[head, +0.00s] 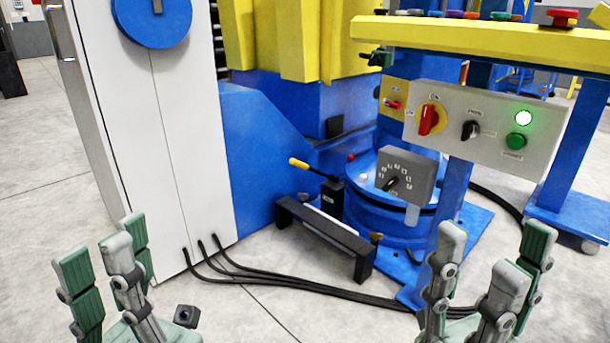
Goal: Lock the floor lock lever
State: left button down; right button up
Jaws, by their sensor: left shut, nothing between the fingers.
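A black lever with a yellow grip (312,168) sticks out up and to the left from a small black block (331,200) beside the blue machine base; it looks like the floor lock lever. Its grip end points at the white cabinet. My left gripper (108,262) is at the lower left, in front of the cabinet, shut and empty, well apart from the lever. My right gripper (488,262) is at the lower right, its fingers spread and empty, also apart from the lever.
A low black bar frame (322,232) stands on the floor before the lever. A white cabinet (145,130) is at left, with black cables (300,288) running across the floor. A control panel (480,130) hangs from a yellow-topped stand at right. A grey dial box (405,175) sits below it.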

aim_at(295, 163)
jog(key=i+j+z, duration=0.1)
jog(key=z, duration=0.55)
jog(key=i+j+z, duration=0.15)
jog(key=j, duration=0.2)
jog(key=i+j+z, duration=0.3)
jog(key=j, duration=0.45)
jog(key=i+j+z, duration=0.1)
jog(key=j, duration=0.3)
jog(key=i+j+z, duration=0.15)
jog(key=j, duration=0.25)
jog(key=i, duration=0.1)
